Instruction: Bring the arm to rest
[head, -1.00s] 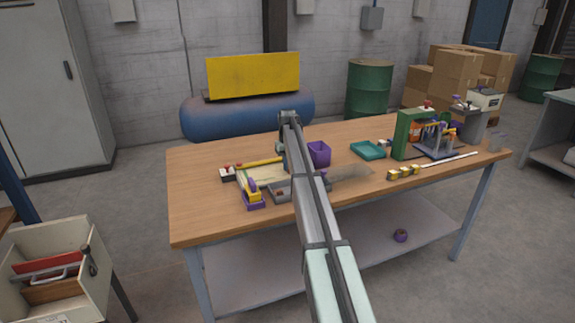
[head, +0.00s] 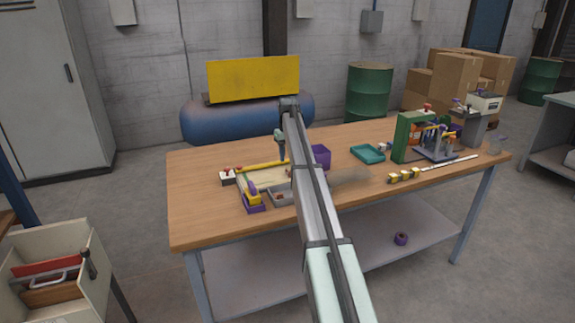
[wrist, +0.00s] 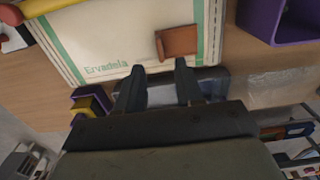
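My gripper (wrist: 158,72) is open, its two dark fingers apart with nothing between them. In the head view, my gripper (head: 282,155) hangs above the table, just left of my forearm. A cream sack (wrist: 105,40) with green stripes and the word "Ervadela" lies flat beyond the fingertips in the wrist view. The sack (head: 262,176) also shows on the table in the head view, partly hidden by my arm. A small brown-orange piece (wrist: 177,42) shows at the sack's near edge, just ahead of the fingers.
A purple bin (head: 320,155) stands right of my arm. A grey tray (head: 284,199) and a purple-and-yellow fixture (head: 252,199) sit in front of the sack. A teal tray (head: 367,153) and a green stand (head: 409,135) are farther right. The table's left front is bare.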

